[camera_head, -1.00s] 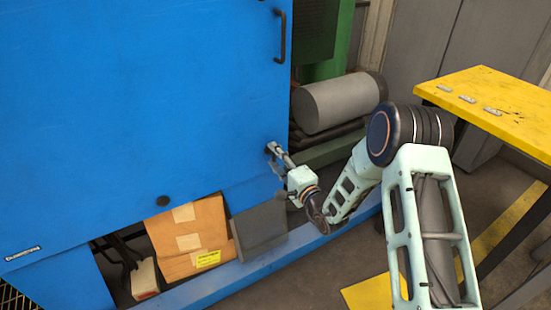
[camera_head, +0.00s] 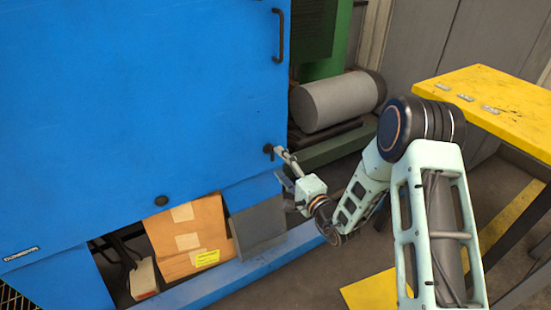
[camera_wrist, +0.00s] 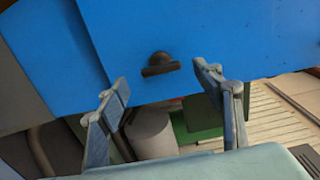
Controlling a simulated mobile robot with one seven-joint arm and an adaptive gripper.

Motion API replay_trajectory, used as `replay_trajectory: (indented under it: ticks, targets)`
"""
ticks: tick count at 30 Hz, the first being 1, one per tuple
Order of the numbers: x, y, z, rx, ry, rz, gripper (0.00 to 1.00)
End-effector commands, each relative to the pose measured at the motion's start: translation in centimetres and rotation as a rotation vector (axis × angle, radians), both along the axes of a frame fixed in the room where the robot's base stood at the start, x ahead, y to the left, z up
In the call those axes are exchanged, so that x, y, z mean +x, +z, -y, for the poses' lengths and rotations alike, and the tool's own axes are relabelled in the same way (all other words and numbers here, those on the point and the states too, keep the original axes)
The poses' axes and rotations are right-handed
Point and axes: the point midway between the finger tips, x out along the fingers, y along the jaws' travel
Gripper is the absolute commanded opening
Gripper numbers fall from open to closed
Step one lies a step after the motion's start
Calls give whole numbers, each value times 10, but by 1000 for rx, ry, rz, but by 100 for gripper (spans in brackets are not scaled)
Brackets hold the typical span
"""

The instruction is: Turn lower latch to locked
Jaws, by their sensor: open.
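The lower latch (camera_wrist: 160,64) is a small dark knob on the lower right corner of the blue furnace door. In the wrist view it sits beyond my fingertips, roughly centred between them, with its handle lying about across the picture. It also shows as a small dark spot in the head view (camera_head: 268,149). My gripper (camera_wrist: 158,78) is open and empty, its two fingers spread wide on either side of the latch and apart from it. In the head view my gripper (camera_head: 280,162) is just right of and below the latch.
A cardboard piece (camera_head: 187,235) stands below. A grey cylinder (camera_head: 335,102) lies behind at right. A yellow table (camera_head: 495,95) stands at right.

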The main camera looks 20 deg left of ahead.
Motion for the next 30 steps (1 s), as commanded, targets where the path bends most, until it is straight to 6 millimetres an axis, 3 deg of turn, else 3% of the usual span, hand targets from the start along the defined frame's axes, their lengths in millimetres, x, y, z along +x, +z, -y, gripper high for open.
replay_trajectory:
  ticks: [6,12,30]
  targets:
    - [-30,0,36,-1,-3,-2,61]
    - [-46,0,55,0,-1,0,61]
    - [-49,2,58,0,0,4,61]
